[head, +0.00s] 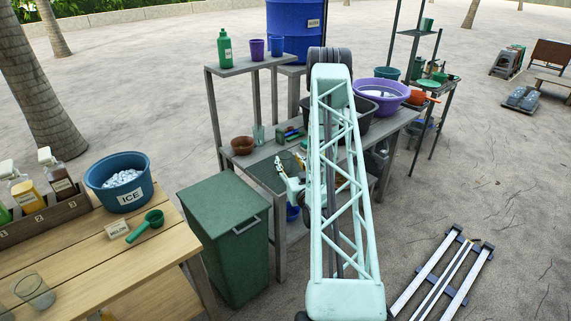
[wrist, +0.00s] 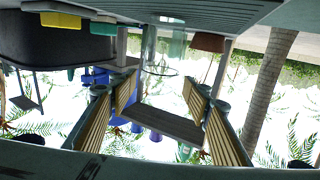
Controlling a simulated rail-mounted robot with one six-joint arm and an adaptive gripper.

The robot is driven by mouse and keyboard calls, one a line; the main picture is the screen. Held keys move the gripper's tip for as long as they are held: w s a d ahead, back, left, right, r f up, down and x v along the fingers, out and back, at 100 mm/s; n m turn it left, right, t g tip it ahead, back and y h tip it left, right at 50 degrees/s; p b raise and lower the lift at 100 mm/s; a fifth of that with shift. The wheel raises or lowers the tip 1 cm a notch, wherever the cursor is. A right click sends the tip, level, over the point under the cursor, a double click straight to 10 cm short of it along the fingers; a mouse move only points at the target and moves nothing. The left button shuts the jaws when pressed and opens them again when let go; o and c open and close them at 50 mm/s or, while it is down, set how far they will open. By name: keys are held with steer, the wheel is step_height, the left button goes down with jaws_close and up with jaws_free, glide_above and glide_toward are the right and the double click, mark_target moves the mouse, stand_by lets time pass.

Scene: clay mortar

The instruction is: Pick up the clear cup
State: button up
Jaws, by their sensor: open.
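A clear cup (head: 258,136) stands upright on the grey work table, just right of a brown bowl (head: 242,145) in the head view. The wrist view is upside down, and the clear cup (wrist: 163,50) hangs from the top there, near the picture's middle. My gripper (wrist: 162,86) is open and empty, with its slatted fingers spread on either side of the cup's line. The cup looks beyond the fingertips, not between them. In the head view my arm hides much of the gripper. A second clear cup (head: 34,290) stands on the wooden table at lower left.
The brown bowl (wrist: 208,42) is close beside the cup in the wrist view. A raised shelf (head: 240,66) with a green bottle (head: 225,48) and purple cup (head: 257,50) stands behind it. A green bin (head: 225,235) stands in front. A dark tub (wrist: 65,47) is at left.

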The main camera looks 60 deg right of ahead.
mark_target(283, 149)
steer(key=b+x, duration=0.1)
steer(key=x, duration=0.7)
steer(key=shift+w, duration=0.1)
steer(key=shift+w+d, duration=0.15)
steer(key=shift+d, duration=0.05)
stand_by(0.4)
steer(key=b+x, duration=0.1)
steer(key=x, duration=0.4)
steer(key=shift+r, duration=0.1)
stand_by(0.6)
